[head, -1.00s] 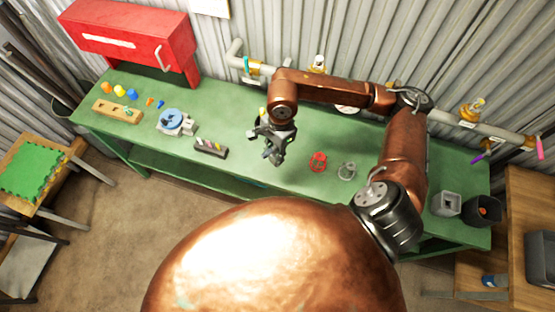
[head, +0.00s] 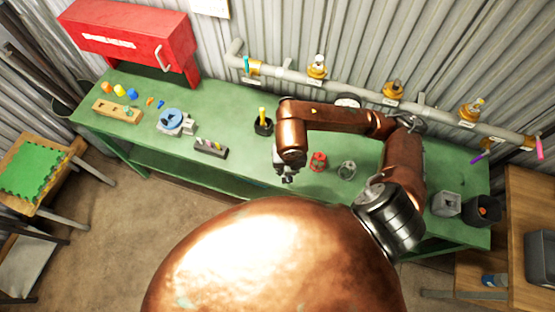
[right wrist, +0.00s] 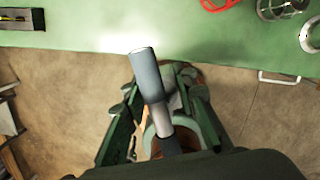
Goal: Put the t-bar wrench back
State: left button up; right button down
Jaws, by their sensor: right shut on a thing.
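My right gripper (head: 287,177) hangs over the front edge of the green bench, left of the red handwheel. In the right wrist view its fingers (right wrist: 160,95) are closed around a grey metal bar with a thicker cylindrical end (right wrist: 147,70), which I take to be the t-bar wrench. That end points away from the wrist, towards the bench edge; the rest of the tool is hidden by the gripper. In the head view the held tool is too small to make out. My left gripper is not in view.
The green bench (head: 235,160) holds a black cup with yellow-topped items (head: 263,126), a dark slotted block (head: 211,149), a blue round fixture (head: 171,121), a red handwheel (head: 318,161) and a grey one (head: 347,169). A valved pipe (head: 358,92) runs behind. A red cabinet (head: 130,38) stands back left.

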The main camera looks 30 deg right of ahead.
jog(key=m, duration=0.3)
jog(key=shift+s+d+f+m, duration=0.1)
jog(key=shift+s+d+m, duration=0.05)
jog(key=shift+s+m, duration=0.2)
jog(key=shift+w, duration=0.1)
jog(key=shift+m, duration=0.25)
jog(key=w+d+f, duration=0.1)
jog(key=w+f, duration=0.2)
jog(key=w, duration=0.1)
jog(key=w+d+f, duration=0.1)
jog(key=w+f, duration=0.2)
jog(key=w, duration=0.1)
jog(key=w+d+f, duration=0.1)
jog(key=w+f, duration=0.2)
jog(key=w, duration=0.1)
jog(key=shift+w+d+p, duration=0.15)
jog(key=shift+d+p, duration=0.2)
jog(key=shift+d, duration=0.05)
jog(key=shift+w+d+f, duration=0.1)
jog(key=shift+w+f, duration=0.3)
jog(key=shift+f, duration=1.6)
jog(key=shift+f, duration=0.1)
